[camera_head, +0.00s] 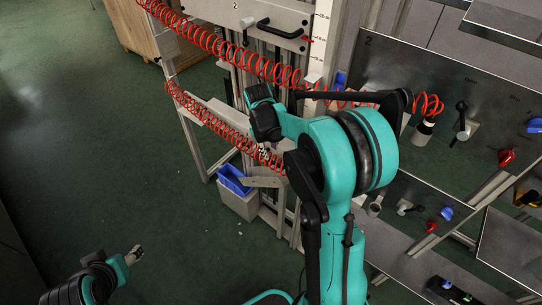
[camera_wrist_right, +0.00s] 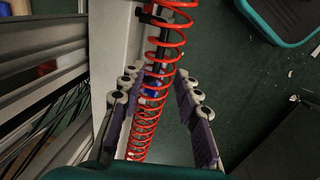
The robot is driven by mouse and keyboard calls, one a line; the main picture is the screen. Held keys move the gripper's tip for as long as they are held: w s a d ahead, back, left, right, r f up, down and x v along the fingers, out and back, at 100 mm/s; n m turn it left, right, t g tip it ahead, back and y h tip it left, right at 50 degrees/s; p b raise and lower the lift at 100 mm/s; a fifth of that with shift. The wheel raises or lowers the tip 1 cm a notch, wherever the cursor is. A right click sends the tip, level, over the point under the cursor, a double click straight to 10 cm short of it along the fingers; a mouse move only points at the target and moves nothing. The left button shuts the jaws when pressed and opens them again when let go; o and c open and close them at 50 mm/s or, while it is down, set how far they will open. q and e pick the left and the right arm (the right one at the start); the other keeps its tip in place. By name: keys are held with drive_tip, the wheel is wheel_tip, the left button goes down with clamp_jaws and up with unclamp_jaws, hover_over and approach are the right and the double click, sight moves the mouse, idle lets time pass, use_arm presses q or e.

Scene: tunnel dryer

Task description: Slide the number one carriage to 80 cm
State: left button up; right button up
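The upper carriage plate (camera_head: 240,17) carries a number 2 and a black handle (camera_head: 280,31). A red pointer (camera_head: 306,38) sits at its right end by the white scale (camera_head: 320,30), whose figures are too small to read. A lower light plate (camera_head: 220,112) is partly behind my right arm; no number shows on it. My right gripper (camera_head: 267,153) is mostly hidden by its arm near this plate. In the right wrist view, its fingers (camera_wrist_right: 158,105) are spread, with a red coiled hose (camera_wrist_right: 145,125) and a black bracket-like part (camera_wrist_right: 163,18) showing between them. My left gripper (camera_head: 134,255) is low at left, away from the frame.
Red coiled hoses (camera_head: 215,43) hang across the frame. A grey bin with a blue box (camera_head: 234,180) stands below. A panel marked 2 (camera_head: 440,85) with valves and knobs is at right. A wooden crate (camera_head: 150,28) stands at back left. The green floor at left is clear.

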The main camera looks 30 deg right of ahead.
drive_tip(key=shift+s+a+r, duration=0.1)
drive_tip(key=shift+a+r, duration=0.1)
drive_tip(key=shift+r, duration=0.95)
drive_tip(key=shift+s+a+r, duration=0.1)
drive_tip(key=shift+a+r, duration=0.1)
drive_tip(key=shift+r, duration=0.95)
drive_tip(key=s+a+r+m+t+y, duration=0.1)
drive_tip(key=s+a+m+t, duration=0.1)
drive_tip(key=s+a, duration=0.4)
drive_tip(key=s+a+r+m+t, duration=0.2)
drive_tip(key=s+a+t, duration=0.2)
drive_tip(key=s+a, duration=0.3)
drive_tip(key=shift+s+r+m+y, duration=0.15)
drive_tip(key=shift+s+m+y, duration=0.2)
drive_tip(key=shift+s, duration=2.2)
